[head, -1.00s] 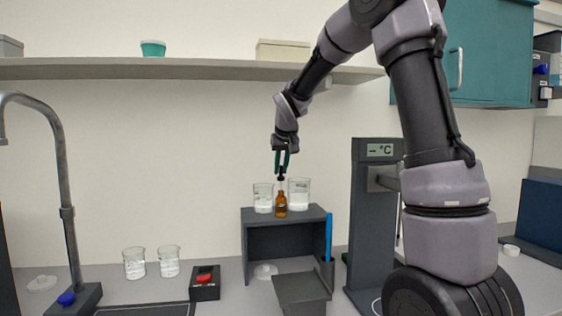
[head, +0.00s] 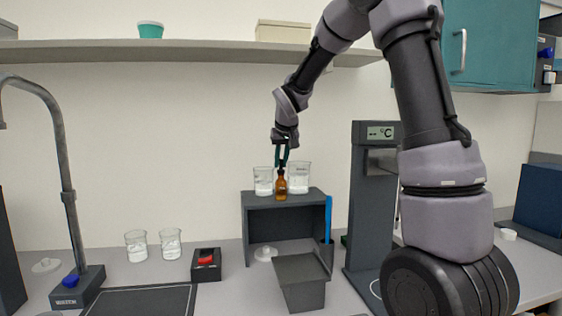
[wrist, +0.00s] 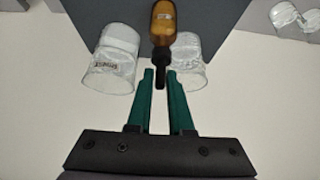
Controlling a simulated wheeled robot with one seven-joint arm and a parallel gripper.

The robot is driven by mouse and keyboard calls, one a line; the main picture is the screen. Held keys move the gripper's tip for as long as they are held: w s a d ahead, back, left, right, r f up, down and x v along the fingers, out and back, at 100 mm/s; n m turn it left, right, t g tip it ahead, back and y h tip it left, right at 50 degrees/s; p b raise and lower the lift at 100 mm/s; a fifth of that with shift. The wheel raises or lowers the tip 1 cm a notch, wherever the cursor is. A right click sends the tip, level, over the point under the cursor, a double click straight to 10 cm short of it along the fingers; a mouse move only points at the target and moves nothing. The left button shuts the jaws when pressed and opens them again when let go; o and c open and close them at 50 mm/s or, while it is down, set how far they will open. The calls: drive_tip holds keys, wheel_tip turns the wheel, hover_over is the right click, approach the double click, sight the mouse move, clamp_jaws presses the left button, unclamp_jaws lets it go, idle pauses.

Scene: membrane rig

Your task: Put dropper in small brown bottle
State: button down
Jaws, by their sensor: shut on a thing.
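The small brown bottle (head: 281,188) stands upright on top of the dark grey shelf unit (head: 258,203), between two glass beakers. It also shows in the wrist view (wrist: 163,25). My gripper (head: 282,162) is directly above the bottle, pointing down, with its green fingers shut on the black top of the dropper (wrist: 160,77). The dropper is in line with the bottle's neck. Its glass tube is not visible, and I cannot tell whether the black top is fully seated on the neck.
The left beaker (head: 263,181) and right beaker (head: 299,177) stand close on either side of the bottle. A blue pen-like item (head: 328,218) rises at the unit's right edge. A grey bin (head: 301,285) is in front. The temperature stand (head: 372,215) is to the right.

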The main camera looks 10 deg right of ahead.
drive_tip(key=shift+f, duration=0.1)
drive_tip(key=c, duration=0.7)
unclamp_jaws()
drive_tip(key=shift+c, duration=0.2)
drive_tip(key=v, duration=1.1)
drive_tip(key=s+d+f+m+y, duration=0.1)
drive_tip(key=s+d+m, duration=0.1)
drive_tip(key=s, duration=1.2)
drive_tip(key=s+d+f+m+y, duration=0.1)
drive_tip(key=s+d+m, duration=0.1)
drive_tip(key=s, duration=1.2)
drive_tip(key=shift+d+t, duration=0.3)
drive_tip(key=shift+d, duration=0.6)
